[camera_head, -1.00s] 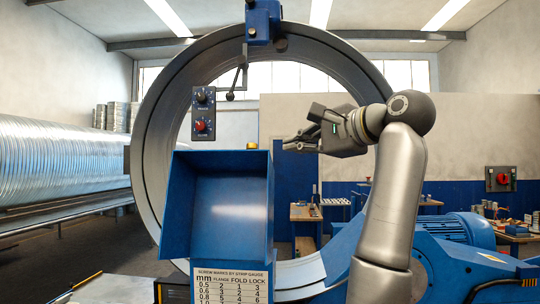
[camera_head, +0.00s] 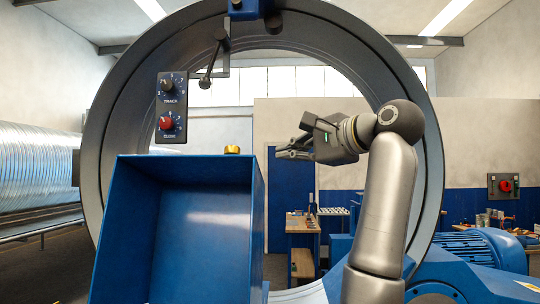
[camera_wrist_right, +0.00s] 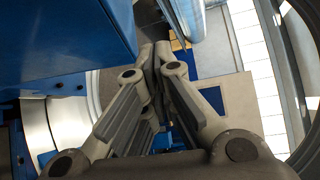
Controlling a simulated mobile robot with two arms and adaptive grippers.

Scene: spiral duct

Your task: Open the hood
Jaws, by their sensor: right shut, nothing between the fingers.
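A blue hood-like box (camera_head: 215,228) stands in front of me in the head view, with its hollow face toward me. I cannot tell for certain that it is the hood, and its lower part is cut off by the frame. A small brass-coloured knob (camera_head: 232,149) sits at its top edge. My right gripper (camera_head: 281,153) is shut and empty, pointing left, beyond the box's top right corner and apart from it. In the right wrist view the gripper's fingers (camera_wrist_right: 155,55) are together, with a blue panel (camera_wrist_right: 60,40) close at the upper left. My left gripper is not in view.
A large grey metal ring (camera_head: 115,130) stands behind the box. A control panel (camera_head: 172,107) with a black and a red knob hangs at the left, beside a black lever (camera_head: 206,80). A blue motor (camera_head: 475,250) is at lower right. A ribbed duct (camera_head: 35,165) lies left.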

